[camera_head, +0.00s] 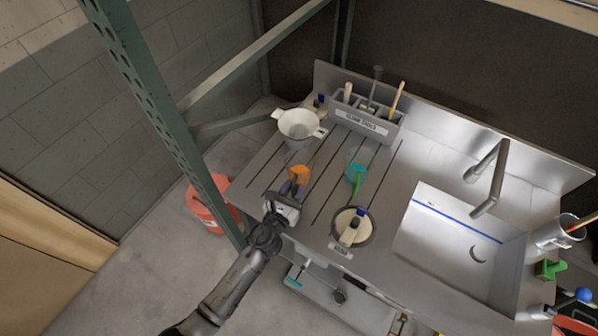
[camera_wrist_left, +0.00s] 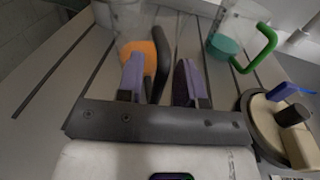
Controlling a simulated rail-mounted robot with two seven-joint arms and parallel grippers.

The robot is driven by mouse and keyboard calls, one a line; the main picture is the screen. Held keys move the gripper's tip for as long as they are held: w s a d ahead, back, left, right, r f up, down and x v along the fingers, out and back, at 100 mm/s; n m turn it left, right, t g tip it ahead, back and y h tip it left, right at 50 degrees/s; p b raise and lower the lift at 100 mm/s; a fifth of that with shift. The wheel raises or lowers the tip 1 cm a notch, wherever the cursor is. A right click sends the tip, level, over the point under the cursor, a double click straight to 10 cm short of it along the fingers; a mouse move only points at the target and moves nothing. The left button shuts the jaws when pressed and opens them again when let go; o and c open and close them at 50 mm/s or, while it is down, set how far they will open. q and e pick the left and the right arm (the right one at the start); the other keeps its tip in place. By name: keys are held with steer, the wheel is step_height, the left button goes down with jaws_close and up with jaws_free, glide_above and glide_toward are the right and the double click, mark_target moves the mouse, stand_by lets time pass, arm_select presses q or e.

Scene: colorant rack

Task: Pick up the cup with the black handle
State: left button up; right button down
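The cup with the black handle (camera_wrist_left: 163,48) holds something orange (camera_wrist_left: 140,50) in the left wrist view; its clear wall is hard to make out. In the head view its orange part (camera_head: 299,174) shows just beyond my left gripper (camera_head: 291,188). In the left wrist view my left gripper (camera_wrist_left: 160,72) is open, with one purple-padded finger on each side of the black handle. The handle stands between the fingers with gaps visible; contact cannot be told. My right gripper is not in view.
A clear cup with teal contents and a green handle (camera_head: 357,178) stands to the right. A round container (camera_head: 338,228) with tools sits nearer the front edge. A white funnel-like vessel (camera_head: 298,124) and a grey tool rack (camera_head: 362,124) stand behind. A sink (camera_head: 440,245) is at right.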

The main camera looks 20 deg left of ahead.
arm_select(q)
jaws_close()
steer(key=shift+r, duration=0.15)
stand_by(0.4)
